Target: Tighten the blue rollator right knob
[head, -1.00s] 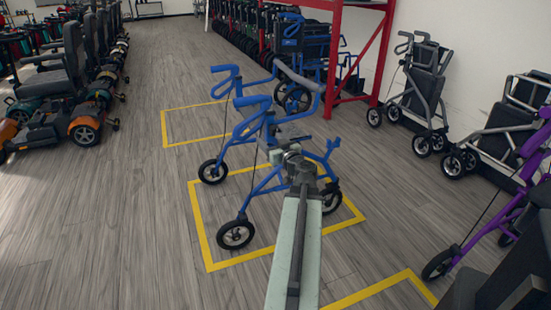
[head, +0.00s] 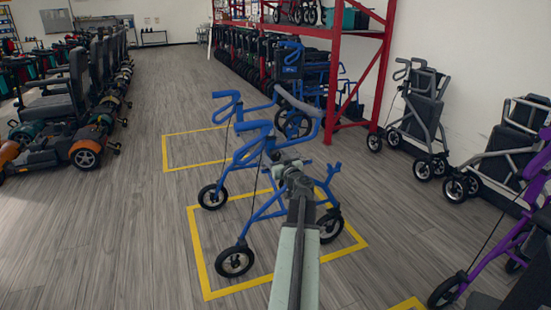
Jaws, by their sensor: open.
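The blue rollator (head: 252,126) stands upright in the middle of the head view, inside a yellow floor outline. Its two handles point left, and its black wheels rest on the floor. My gripper (head: 291,168) is open, in front of the rollator's upper frame in the picture, below the handles. It covers part of the frame and seat area. I cannot tell whether it touches the rollator. The right knob cannot be made out; it is too small or hidden behind my gripper.
A purple rollator (head: 496,250) stands at the lower right. Grey rollators (head: 430,112) line the right wall. A red rack (head: 366,74) stands behind, with a blue wheelchair by it. Scooters (head: 70,141) line the left. The wooden floor left of the blue rollator is clear.

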